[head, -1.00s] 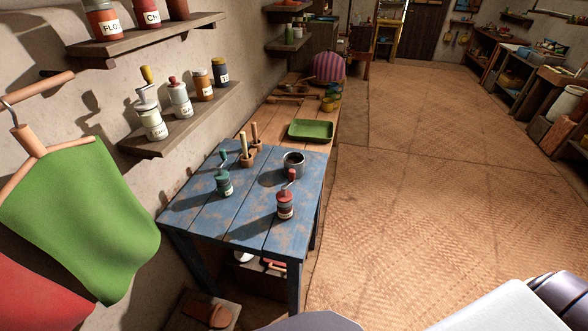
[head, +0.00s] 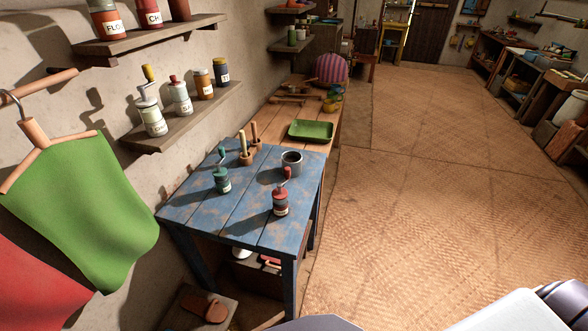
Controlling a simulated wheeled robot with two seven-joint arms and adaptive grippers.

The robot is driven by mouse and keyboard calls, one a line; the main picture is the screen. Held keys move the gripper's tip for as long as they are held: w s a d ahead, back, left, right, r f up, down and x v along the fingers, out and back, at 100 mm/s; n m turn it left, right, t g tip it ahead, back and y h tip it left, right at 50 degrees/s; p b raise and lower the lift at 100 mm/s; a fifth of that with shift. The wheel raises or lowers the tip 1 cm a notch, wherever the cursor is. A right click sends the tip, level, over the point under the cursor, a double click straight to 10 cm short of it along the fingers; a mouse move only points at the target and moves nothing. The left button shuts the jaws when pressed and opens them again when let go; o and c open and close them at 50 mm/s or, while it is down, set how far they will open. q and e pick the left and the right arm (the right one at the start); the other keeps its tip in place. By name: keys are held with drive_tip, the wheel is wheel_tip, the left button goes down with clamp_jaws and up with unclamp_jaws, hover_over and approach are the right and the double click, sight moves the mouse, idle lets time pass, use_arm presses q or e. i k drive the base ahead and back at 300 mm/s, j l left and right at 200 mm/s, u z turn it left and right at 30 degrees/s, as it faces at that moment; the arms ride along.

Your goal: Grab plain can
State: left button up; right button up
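A green grinder with a crank (head: 221,179) stands to the left. Neither of my grippers shows in the head view; only parts of my own body appear along the bottom edge.
Two small mortars with pestles (head: 247,157) stand at the table's back left. A wooden counter with a green tray (head: 311,130) lies beyond. A wall shelf with several jars (head: 181,123) is above left. The woven floor (head: 430,210) to the right is clear.

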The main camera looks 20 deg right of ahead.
sight(292, 159)
drive_tip(key=k+l, duration=0.3)
drive_tip(key=l, duration=0.35)
drive_tip(key=k+l, duration=0.1)
drive_tip(key=l, duration=0.3)
drive_tip(key=i+l, duration=0.1)
drive_tip(key=l, duration=0.35)
drive_tip(key=i+l, duration=0.1)
drive_tip(key=l, duration=0.35)
drive_tip(key=i+l+u, duration=0.1)
drive_tip(key=i+l, duration=0.5)
drive_tip(key=i, duration=0.4)
